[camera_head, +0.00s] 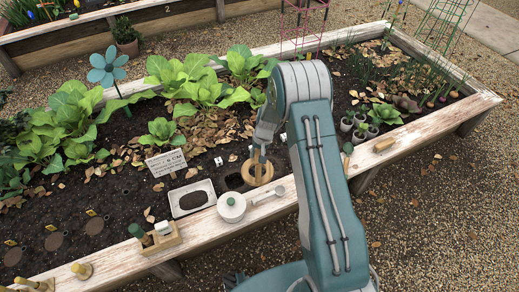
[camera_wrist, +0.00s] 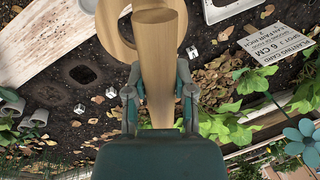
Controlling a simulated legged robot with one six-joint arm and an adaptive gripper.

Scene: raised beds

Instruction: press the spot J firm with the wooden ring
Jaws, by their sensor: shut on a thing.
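My gripper (camera_head: 256,150) is shut on the upright wooden handle (camera_wrist: 158,75) of the wooden ring. The ring (camera_head: 257,172) is over the dark soil inside the bed's front edge; it also shows in the wrist view (camera_wrist: 105,38), partly hidden behind the handle. I cannot tell whether it touches the soil. A dark hollow (camera_head: 235,181) lies just left of the ring in the head view.
A planting card (camera_head: 166,162), a pale tray (camera_head: 192,212) and a round white pot (camera_head: 231,212) are left of the ring. A wooden block holder (camera_head: 162,238) sits on the bed's edge. Small grey pots (camera_head: 359,135) stand to the right. Leafy plants (camera_head: 200,80) grow behind.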

